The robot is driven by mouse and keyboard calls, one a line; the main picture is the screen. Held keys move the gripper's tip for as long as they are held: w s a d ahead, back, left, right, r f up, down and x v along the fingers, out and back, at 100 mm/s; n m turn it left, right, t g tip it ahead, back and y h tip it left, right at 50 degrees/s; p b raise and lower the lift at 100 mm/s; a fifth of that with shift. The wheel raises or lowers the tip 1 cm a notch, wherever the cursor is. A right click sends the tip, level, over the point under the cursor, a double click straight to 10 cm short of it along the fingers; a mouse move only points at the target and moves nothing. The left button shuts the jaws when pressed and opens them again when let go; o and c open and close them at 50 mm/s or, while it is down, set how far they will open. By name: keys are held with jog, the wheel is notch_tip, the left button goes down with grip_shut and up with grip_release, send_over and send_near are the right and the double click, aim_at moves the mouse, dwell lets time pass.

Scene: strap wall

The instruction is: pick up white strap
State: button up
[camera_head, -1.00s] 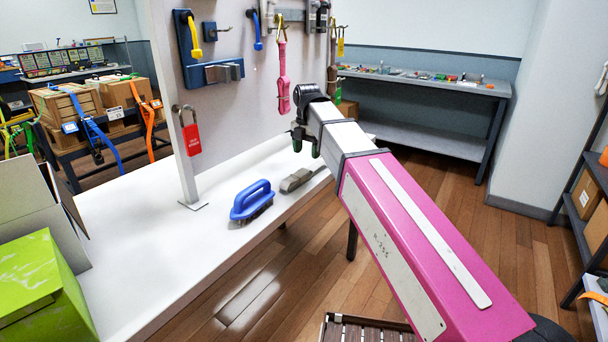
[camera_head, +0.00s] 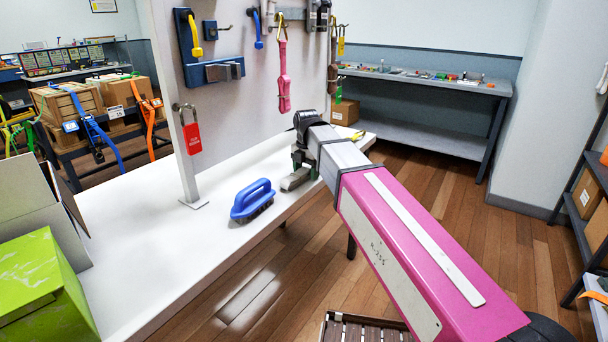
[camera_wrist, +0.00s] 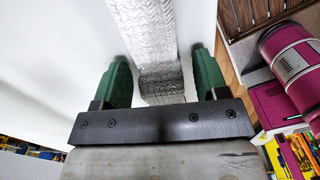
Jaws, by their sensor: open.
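The white strap (camera_wrist: 148,30), greyish-white with a woven pattern, lies on the white table. In the wrist view it runs lengthwise between the two green fingers of my gripper (camera_wrist: 161,62). The fingers stand open, with a gap on each side of the strap. In the head view my gripper (camera_head: 302,160) is low over the table near its front edge. Only one end of the strap (camera_head: 294,182) shows there; the rest is hidden behind my gripper and arm.
A blue-handled brush (camera_head: 252,199) stands on the table just left of the strap. A pegboard panel (camera_head: 262,90) rises behind, with a pink strap (camera_head: 283,80) and a red tag (camera_head: 192,138) hanging. An open box and a green box (camera_head: 40,285) are at left.

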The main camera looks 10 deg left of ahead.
jog(key=c, duration=1.1)
jog(key=shift+r, duration=0.1)
